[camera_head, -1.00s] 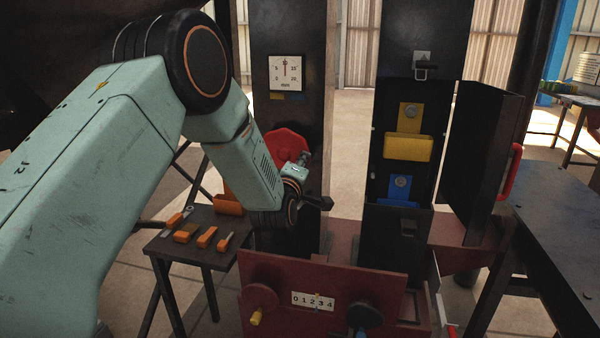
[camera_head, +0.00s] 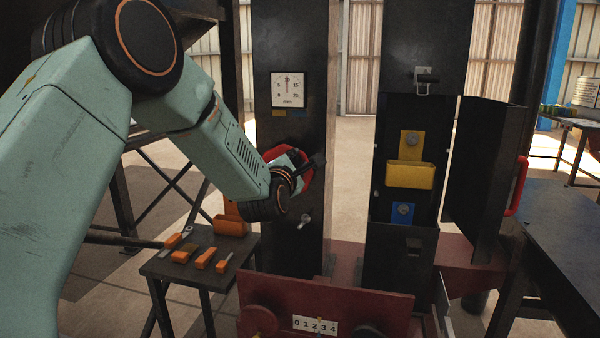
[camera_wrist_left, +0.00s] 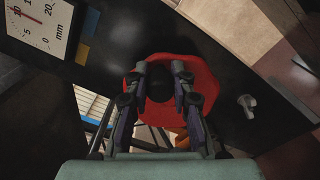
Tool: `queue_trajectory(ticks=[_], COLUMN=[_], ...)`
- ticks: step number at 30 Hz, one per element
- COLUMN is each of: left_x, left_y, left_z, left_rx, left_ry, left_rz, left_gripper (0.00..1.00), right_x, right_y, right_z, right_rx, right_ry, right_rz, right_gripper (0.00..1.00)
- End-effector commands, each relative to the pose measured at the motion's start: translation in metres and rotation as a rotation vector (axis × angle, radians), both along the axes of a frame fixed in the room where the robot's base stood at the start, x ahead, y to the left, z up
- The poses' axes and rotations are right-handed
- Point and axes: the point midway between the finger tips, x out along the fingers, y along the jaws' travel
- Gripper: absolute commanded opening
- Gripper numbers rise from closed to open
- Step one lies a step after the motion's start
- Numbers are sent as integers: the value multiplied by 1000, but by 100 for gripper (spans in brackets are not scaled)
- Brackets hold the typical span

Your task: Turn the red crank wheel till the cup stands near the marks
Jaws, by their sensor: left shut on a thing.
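The red crank wheel (camera_head: 306,174) is on the front of the left black column, mostly hidden behind my left wrist. In the left wrist view the red wheel (camera_wrist_left: 203,74) fills the middle, with a dark round centre. My left gripper (camera_head: 316,161) is at the wheel, its fingers (camera_wrist_left: 161,82) shut on the dark centre part. A yellow open-topped cup (camera_head: 410,175) sits inside the right black column. A yellow mark (camera_head: 279,113) and a blue mark (camera_head: 298,113) are under the dial. My right gripper is not in view.
A white mm dial (camera_head: 288,89) is above the wheel. A small silver lever (camera_head: 305,221) is below it. A side table (camera_head: 190,268) holds orange-handled tools. A dark red box with a number plate (camera_head: 315,325) is in front. A black door (camera_head: 483,170) stands open.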

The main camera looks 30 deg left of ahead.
Motion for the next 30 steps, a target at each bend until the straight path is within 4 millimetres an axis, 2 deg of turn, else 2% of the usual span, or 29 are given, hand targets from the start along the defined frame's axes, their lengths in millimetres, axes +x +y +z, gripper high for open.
queue_trajectory(ticks=[12, 30], left_x=[-2, -3], left_y=[10, 12], left_z=[7, 7], left_rx=[-209, -249], left_ry=[-51, -57], left_rz=[2, 2], left_gripper=[0, 0], right_x=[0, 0], right_y=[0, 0], right_z=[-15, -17], right_rx=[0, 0], right_ry=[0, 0], right_rz=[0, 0], right_gripper=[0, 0])
